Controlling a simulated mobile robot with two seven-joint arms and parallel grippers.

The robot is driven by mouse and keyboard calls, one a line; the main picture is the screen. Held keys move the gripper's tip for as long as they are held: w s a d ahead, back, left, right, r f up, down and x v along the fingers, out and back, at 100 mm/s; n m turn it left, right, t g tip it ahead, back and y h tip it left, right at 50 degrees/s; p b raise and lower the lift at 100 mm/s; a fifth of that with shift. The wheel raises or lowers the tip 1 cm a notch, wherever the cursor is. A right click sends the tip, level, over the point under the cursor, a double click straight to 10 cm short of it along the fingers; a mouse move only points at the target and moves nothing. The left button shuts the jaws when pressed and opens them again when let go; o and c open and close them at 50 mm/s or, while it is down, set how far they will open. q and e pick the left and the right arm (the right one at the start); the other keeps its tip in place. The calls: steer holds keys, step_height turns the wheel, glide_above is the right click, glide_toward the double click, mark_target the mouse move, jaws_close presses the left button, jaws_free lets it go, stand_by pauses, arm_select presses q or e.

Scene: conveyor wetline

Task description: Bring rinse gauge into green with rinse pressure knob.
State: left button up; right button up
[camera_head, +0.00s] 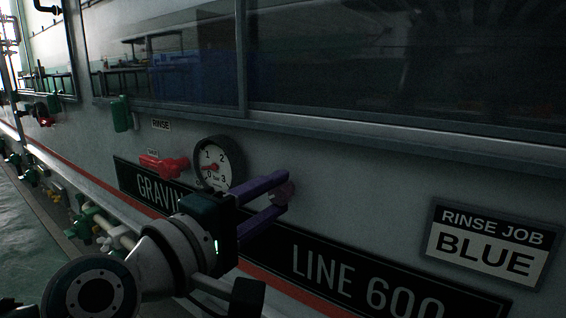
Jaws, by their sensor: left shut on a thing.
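The rinse gauge (218,162) is a round white dial with a dark rim on the machine wall, marked 0 to 3 bar. Its red needle points left, between 0 and 1. I cannot make out a green band. My left gripper (284,192), with purple fingers, is shut on a small round pinkish knob (287,189) just right of the gauge, taken as the rinse pressure knob. The fingers lie above and below it and partly hide it. My right gripper is not in view.
A RINSE JOB BLUE sign (492,243) is on the right. A black LINE 600 plate (350,275) lies below the gripper. Green fittings (90,222) and pipes stand out at the left.

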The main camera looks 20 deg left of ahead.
arm_select(q)
steer(key=shift+n, duration=2.6)
steer(key=n, duration=0.3)
steer(key=shift+n+p, duration=0.3)
steer(key=shift+n, duration=0.1)
steer(key=n, duration=0.3)
